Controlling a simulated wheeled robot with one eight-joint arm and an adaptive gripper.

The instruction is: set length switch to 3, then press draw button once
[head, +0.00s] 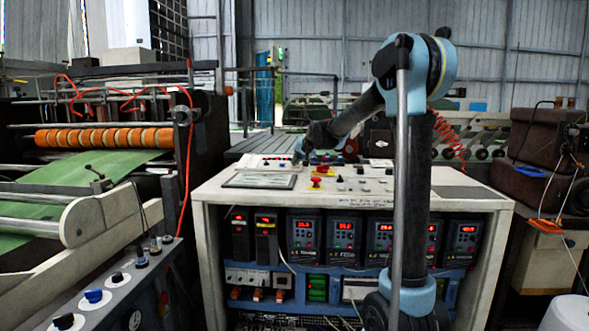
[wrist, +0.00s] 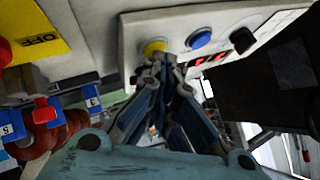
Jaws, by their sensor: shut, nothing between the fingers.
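My gripper (wrist: 163,62) is shut and empty. In the wrist view its fingertips are at a yellow round button (wrist: 155,47) on a pale panel; I cannot tell whether they touch it. A blue button (wrist: 200,38) and a black button (wrist: 242,40) sit to its right. A red and brown rotary knob (wrist: 45,112) with blue number tags (wrist: 92,98) around it shows at lower left, partly cut by my gripper; its setting is not readable. No label naming the draw button is readable. In the head view my gripper (head: 303,153) is over the console top.
The white console (head: 460,193) carries a red and yellow emergency stop (head: 321,170) and other small controls. A yellow OFF plate (wrist: 38,30) and a red display (wrist: 210,63) show in the wrist view. A roller machine (head: 105,137) stands at left.

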